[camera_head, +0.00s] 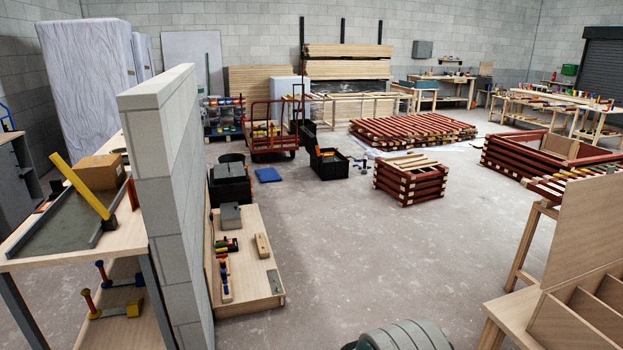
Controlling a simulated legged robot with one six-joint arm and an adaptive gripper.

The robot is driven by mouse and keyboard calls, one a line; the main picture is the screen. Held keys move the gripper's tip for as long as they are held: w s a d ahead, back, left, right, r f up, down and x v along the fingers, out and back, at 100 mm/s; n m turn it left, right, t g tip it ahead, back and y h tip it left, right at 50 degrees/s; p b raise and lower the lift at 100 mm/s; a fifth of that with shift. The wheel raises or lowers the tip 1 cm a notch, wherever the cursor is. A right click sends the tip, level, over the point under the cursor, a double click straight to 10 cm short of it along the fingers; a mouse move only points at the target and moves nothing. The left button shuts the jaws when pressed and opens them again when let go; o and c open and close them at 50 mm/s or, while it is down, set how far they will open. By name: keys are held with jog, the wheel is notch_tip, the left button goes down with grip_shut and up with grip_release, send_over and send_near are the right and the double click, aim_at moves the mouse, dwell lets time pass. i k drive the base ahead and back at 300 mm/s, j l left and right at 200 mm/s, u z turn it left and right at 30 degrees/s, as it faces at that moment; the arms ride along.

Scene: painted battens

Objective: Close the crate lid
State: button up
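I cannot tell for sure which crate the task means. A small red slatted crate (410,184) stands on the floor right of centre, with pale battens (408,161) lying across its top. A larger red slatted crate (530,158) at the right looks open at the top, with pale panels inside. At the lower right, a pale wooden box (565,325) with open compartments stands on a bench, with an upright wooden panel (585,232) behind it. I cannot tell if that panel is a lid.
A grey block wall (170,190) stands at the left, beside a workbench (130,237). A low wooden platform (240,285) with tools lies to its right. Black bins (330,165) and a red cart (272,130) stand farther back. The central floor (350,260) is clear.

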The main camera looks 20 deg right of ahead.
aim_at(588, 236)
jog(key=i+z, duration=0.2)
jog(key=z, duration=0.2)
jog(key=i+z, duration=0.25)
jog(key=z, duration=0.15)
jog(key=i+z, duration=0.2)
jog(key=z, duration=0.2)
jog(key=i+j+z, duration=0.2)
jog(key=z, duration=0.2)
jog(key=i+z, duration=0.25)
jog(key=z, duration=0.2)
jog(key=i+j+z, duration=0.15)
jog(key=z, duration=0.3)
jog(key=i+j+z, duration=0.2)
jog(key=z, duration=0.3)
jog(key=i+j+z, duration=0.1)
jog(key=j+z, duration=0.15)
jog(key=j, duration=0.2)
jog(key=j+z, duration=0.3)
jog(key=j, duration=0.15)
